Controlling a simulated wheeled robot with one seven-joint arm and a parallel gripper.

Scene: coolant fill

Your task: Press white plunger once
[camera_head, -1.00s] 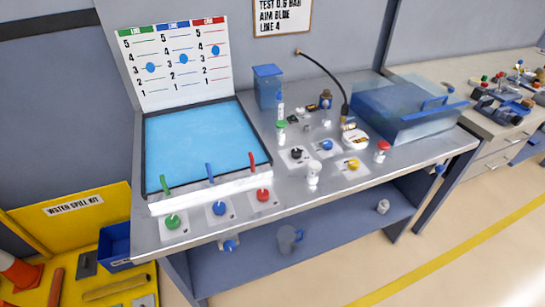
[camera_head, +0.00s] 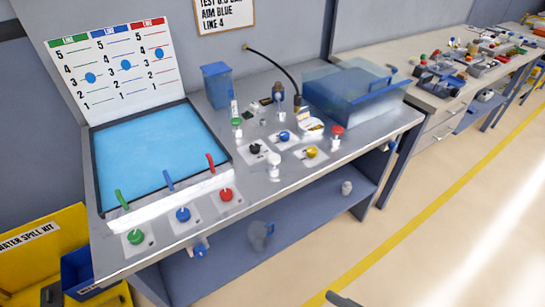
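The white plunger (camera_head: 274,166) stands upright near the front edge of the grey workbench (camera_head: 300,185), between the row of coloured knobs and the yellow knob. Nothing touches it. A small dark grey part (camera_head: 343,299) pokes in at the bottom edge, well in front of the bench and away from the plunger. It looks like a piece of my arm or gripper, but I cannot tell which. No gripper fingers show clearly.
Green (camera_head: 135,237), blue (camera_head: 183,214) and red (camera_head: 226,195) knobs line the front left. Black (camera_head: 255,148), blue (camera_head: 284,136) and yellow (camera_head: 311,152) knobs sit behind the plunger. A clear blue tank (camera_head: 352,95) stands at right. Floor in front is free.

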